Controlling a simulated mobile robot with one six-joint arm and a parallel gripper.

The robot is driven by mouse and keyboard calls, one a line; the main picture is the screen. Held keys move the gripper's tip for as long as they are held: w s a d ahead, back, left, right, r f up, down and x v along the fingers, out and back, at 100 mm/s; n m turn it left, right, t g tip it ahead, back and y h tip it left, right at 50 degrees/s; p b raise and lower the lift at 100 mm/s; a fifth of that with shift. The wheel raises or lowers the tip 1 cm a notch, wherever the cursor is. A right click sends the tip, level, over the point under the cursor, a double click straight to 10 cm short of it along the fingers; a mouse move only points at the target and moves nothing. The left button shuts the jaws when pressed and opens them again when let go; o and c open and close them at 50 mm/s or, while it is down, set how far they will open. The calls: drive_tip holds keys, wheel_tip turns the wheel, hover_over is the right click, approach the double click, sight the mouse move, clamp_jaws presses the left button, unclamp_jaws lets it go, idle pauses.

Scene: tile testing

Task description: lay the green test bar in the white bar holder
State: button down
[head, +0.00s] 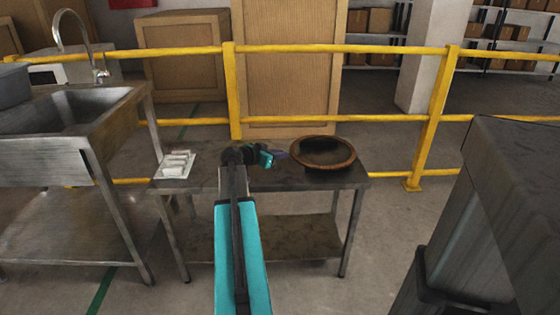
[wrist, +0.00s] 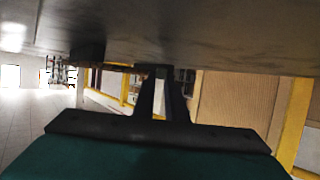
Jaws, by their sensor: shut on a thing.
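The white bar holder (head: 176,165) lies on the left end of the metal table in the head view, with pale raised parts on it. My gripper (head: 278,156) is low over the middle of the table, to the right of the holder and pointing right. I cannot make out a green test bar in either view; the teal parts are my own arm.
A round brown tray (head: 350,164) stands on the table's right half, just beyond my gripper. A steel sink (head: 70,110) is at the left. A yellow railing (head: 300,48) runs behind the table.

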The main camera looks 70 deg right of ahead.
drive_tip(key=shift+f, duration=1.3)
drive_tip(key=shift+f+b, duration=0.15)
drive_tip(key=shift+b, duration=0.2)
drive_tip(key=c, duration=1.8)
unclamp_jaws()
drive_tip(key=shift+r+p, duration=0.25)
drive_tip(key=shift+p, duration=0.05)
drive_tip(key=p+v, duration=0.1)
drive_tip(key=v, duration=1.1)
drive_tip(key=shift+a+f, duration=0.1)
drive_tip(key=shift+o, duration=0.6)
